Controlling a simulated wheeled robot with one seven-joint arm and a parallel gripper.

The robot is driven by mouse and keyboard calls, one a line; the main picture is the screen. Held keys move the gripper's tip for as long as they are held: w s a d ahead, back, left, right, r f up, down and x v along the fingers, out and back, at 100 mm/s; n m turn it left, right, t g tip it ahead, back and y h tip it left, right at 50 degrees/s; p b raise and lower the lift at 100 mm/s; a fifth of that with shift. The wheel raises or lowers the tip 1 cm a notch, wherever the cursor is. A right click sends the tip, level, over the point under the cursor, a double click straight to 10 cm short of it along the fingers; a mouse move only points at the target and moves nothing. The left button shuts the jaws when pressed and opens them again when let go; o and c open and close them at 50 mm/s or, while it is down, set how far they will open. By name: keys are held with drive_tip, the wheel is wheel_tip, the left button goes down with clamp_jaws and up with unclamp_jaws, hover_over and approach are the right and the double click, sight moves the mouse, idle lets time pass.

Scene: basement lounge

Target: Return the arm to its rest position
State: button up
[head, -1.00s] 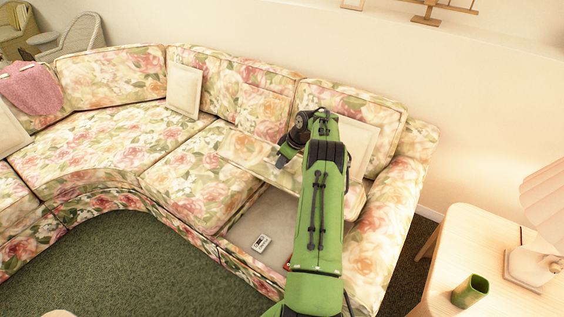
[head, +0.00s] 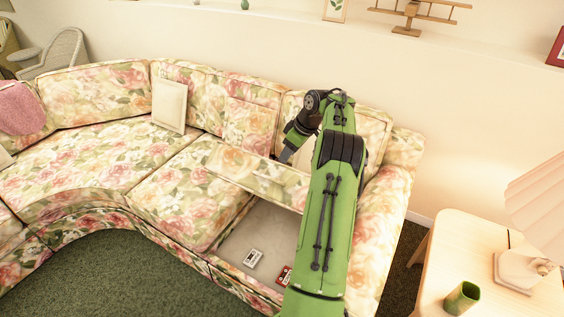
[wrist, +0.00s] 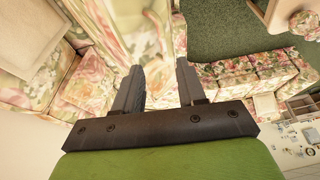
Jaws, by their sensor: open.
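My green arm reaches up over the right end of the floral sofa (head: 90,160) in the head view. In the wrist view my gripper (wrist: 158,75) is open, with its two dark fingers apart and nothing between them. In the head view the gripper end is at the upper left of the arm, above a raised, tilted seat cushion (head: 245,180); its fingertips are hard to make out there.
Under the raised cushion, a grey sofa base (head: 268,230) holds a white cassette-like item (head: 253,258) and a red item (head: 285,275). A side table (head: 450,235) at right carries a green cup (head: 462,298) and a pink-shaded lamp (head: 515,270). Green carpet (head: 110,275) lies clear in front.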

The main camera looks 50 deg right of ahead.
drive_tip(key=shift+s+r, duration=0.25)
drive_tip(key=shift+r, duration=0.3)
